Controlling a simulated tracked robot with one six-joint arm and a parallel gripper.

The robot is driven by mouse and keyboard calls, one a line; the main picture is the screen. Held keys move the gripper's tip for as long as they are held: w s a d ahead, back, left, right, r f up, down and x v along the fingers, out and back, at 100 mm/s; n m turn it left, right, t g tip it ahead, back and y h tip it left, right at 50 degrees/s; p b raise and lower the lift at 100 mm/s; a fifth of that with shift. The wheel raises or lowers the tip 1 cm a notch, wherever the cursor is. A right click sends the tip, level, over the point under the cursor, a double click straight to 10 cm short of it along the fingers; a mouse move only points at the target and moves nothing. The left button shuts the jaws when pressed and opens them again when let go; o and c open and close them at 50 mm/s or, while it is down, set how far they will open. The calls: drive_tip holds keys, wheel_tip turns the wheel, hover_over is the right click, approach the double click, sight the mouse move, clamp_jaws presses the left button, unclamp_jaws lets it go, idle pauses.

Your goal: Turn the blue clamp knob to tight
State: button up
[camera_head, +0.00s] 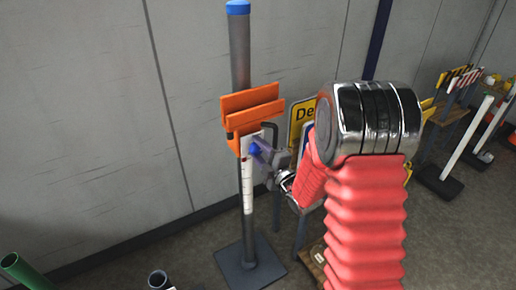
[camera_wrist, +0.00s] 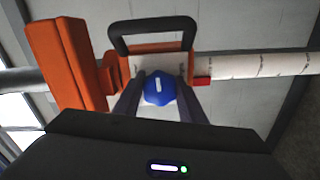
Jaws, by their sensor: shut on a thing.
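The blue clamp knob (camera_wrist: 160,88) is in the middle of the wrist view, with a short white mark on its face. My gripper (camera_wrist: 158,95) has one dark finger on each side of the knob and is shut on it. In the head view the knob (camera_head: 255,150) shows as a small blue spot beside my gripper (camera_head: 261,153). The knob sits on the orange clamp bracket (camera_head: 252,103), which is on a grey upright post (camera_head: 239,50) with a blue cap. A small red mark (camera_wrist: 202,81) shows beside the clamp in the wrist view.
A dark handle loop (camera_wrist: 152,24) stands out from the clamp. A yellow sign (camera_head: 301,115) stands close behind my arm. More signs and posts (camera_head: 467,140) stand at the right. A green tube (camera_head: 20,268) is at the lower left. A grey wall (camera_head: 80,110) is behind the post.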

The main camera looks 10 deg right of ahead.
drive_tip(key=m, duration=0.7)
drive_tip(key=shift+d+m, duration=0.15)
drive_tip(key=shift+m, duration=0.15)
drive_tip(key=m, duration=0.6)
drive_tip(key=shift+f, duration=0.1)
drive_tip(key=m, duration=0.4)
drive_tip(key=shift+m, duration=0.4)
drive_tip(key=m, duration=0.4)
drive_tip(key=o, duration=1.1)
drive_tip(key=shift+a, duration=0.25)
drive_tip(key=shift+c, duration=0.2)
drive_tip(key=shift+s, duration=0.15)
